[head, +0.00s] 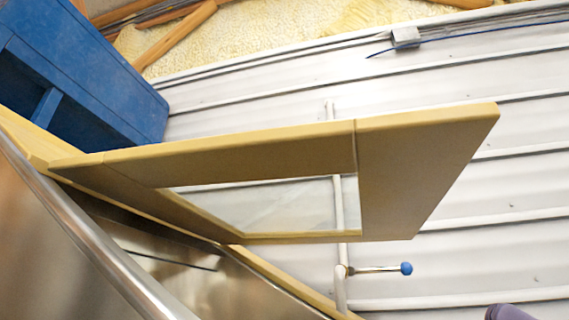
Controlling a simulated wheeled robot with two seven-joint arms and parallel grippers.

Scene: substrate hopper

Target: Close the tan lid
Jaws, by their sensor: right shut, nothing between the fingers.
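The tan lid (425,180) is a flat frame with a clear window (290,205) in it. It stands open, raised at an angle above the metal hopper (95,245), joined to it at the left along the tan rim (285,287). Its free end points to the upper right. Only a small purple-grey tip of my right gripper (510,313) shows at the bottom right edge. It is shut and empty, below the lid and apart from it. Its fingers are mostly cut off by the frame. My left gripper is not in view.
A blue box-like structure (110,90) stands at the upper left behind the lid. A pale ribbed wall (520,160) fills the background, with a pipe and a rod ending in a blue knob (406,268). The space right of the lid looks clear.

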